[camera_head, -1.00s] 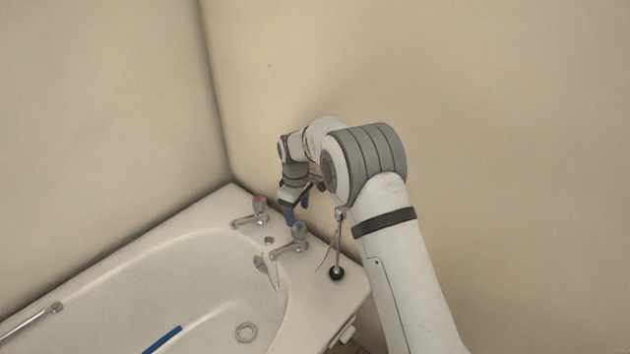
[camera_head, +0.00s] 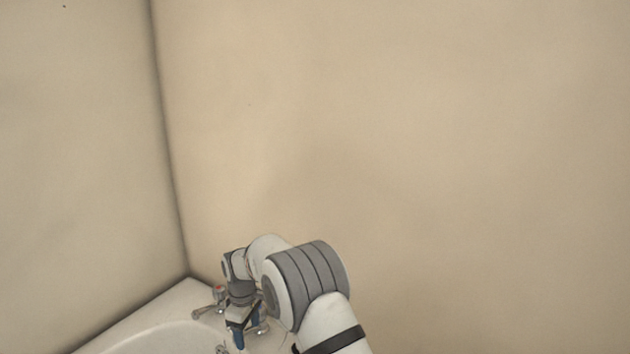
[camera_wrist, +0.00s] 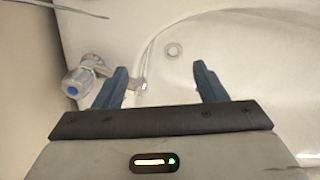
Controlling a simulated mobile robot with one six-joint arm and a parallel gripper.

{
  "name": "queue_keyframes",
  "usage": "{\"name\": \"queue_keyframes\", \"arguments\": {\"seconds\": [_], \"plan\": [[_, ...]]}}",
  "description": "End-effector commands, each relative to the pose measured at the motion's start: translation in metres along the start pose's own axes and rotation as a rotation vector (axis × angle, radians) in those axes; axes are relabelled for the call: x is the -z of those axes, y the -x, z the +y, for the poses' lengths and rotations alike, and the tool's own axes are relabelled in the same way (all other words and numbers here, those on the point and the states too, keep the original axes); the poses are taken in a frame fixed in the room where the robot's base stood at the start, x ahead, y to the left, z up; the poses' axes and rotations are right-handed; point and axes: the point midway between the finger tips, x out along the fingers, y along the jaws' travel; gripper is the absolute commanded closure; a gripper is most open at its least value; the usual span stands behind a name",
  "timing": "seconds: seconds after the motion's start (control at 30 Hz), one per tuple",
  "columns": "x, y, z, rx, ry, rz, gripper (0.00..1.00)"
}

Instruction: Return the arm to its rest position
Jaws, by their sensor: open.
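My gripper (camera_head: 240,338) is low in the head view, over the tap end of the bath, with its blue fingers pointing down. In the wrist view my gripper (camera_wrist: 161,70) has its two fingers well apart, with nothing held between them. A chrome tap with a blue-marked cap (camera_wrist: 78,80) stands left of the left finger; its spout passes behind that finger. In the head view the tap with a red mark (camera_head: 217,292) is just left of my gripper. My arm's elbow is at lower centre, and its lower part leaves the picture.
The white bath (camera_head: 165,325) fills the lower left corner, its rim close below my gripper. Plain beige walls (camera_head: 420,130) meet in a corner behind the taps. The space above the arm is clear.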

Motion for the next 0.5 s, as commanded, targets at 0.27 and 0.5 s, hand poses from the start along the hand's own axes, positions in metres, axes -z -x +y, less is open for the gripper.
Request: {"name": "queue_keyframes", "arguments": {"seconds": [0.27, 0.5], "plan": [[-0.037, 0.051, 0.007, -0.015, -0.106, 0.017, 0.35], [-0.081, 0.102, 0.007, -0.029, -0.226, 0.035, 0.35]]}}
